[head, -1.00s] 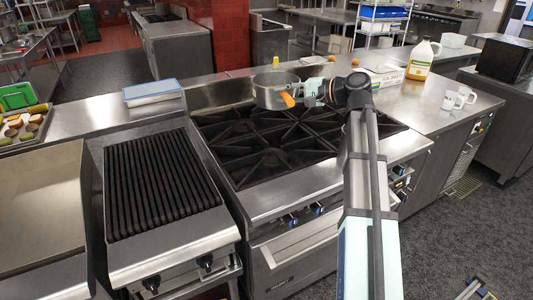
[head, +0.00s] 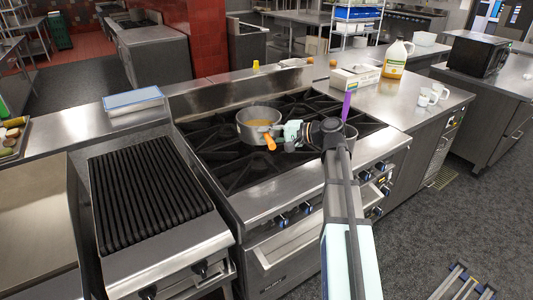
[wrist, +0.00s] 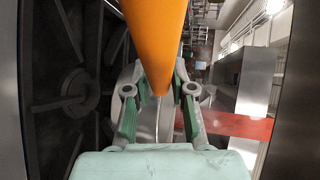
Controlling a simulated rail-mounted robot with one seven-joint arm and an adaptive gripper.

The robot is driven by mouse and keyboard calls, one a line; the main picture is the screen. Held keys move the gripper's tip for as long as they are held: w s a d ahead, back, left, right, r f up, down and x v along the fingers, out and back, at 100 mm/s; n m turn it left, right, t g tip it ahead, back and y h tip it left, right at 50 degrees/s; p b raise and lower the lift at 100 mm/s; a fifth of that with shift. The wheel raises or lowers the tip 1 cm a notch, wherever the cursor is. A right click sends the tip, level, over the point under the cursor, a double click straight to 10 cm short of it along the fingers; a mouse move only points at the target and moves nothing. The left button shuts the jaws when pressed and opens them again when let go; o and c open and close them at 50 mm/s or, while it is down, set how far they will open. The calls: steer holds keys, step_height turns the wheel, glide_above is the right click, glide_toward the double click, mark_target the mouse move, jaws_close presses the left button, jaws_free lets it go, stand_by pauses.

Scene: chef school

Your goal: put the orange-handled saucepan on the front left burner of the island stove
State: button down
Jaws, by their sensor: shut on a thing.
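The grey saucepan (head: 257,118) with an orange handle (head: 269,141) is over the left rear-to-middle part of the island stove's black grates. It looks upright, with its handle towards the stove's front. I cannot tell whether its base touches the grate. My gripper (head: 283,134) is at the handle, to the right of the pan. In the wrist view, the orange handle (wrist: 155,42) runs between the two fingers, which are shut on it. The front left burner (head: 235,172) lies bare, nearer the front edge than the pan.
A pan with a purple handle (head: 347,104) stands at the stove's right, partly behind my arm. A ridged grill (head: 150,195) adjoins the stove on the left. A jug (head: 397,58), white mugs (head: 428,97) and a box (head: 355,77) stand on the right counter.

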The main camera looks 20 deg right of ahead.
steer(key=shift+f+p, duration=0.6)
steer(key=shift+f, duration=3.4)
steer(key=c, duration=1)
jaws_free()
steer(key=shift+f, duration=0.1)
steer(key=b+v, duration=0.2)
steer(key=v, duration=1)
steer(key=shift+b, duration=0.3)
